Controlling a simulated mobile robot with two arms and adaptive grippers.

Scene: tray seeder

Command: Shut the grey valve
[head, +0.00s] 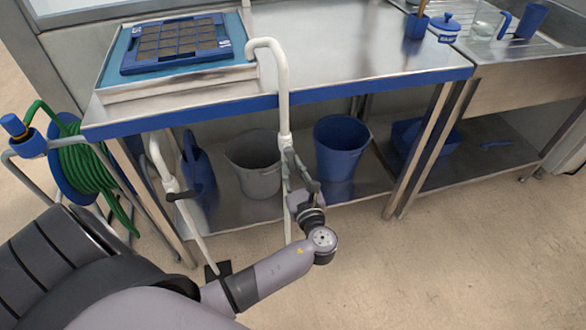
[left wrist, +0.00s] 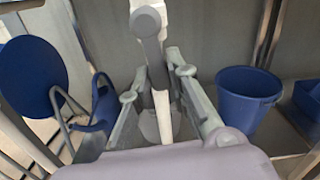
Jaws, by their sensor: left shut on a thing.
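The grey valve (head: 286,143) sits on the white upright pipe at the front of the steel table. In the left wrist view its round grey hub (left wrist: 146,21) is at the top centre, and its lever runs down between my fingers. My left gripper (head: 297,168) is at the valve, in front of the pipe. In the left wrist view the gripper (left wrist: 158,66) has a finger on each side of the lever and is shut on it. The fingers hide part of the lever in the head view. My right gripper is not in view.
A second white pipe with a dark-handled valve (head: 183,195) stands to the left. Below the table are a blue watering can (head: 198,165), a grey bucket (head: 256,170) and a blue bucket (head: 340,150). A green hose reel (head: 85,170) stands at far left. The front right floor is clear.

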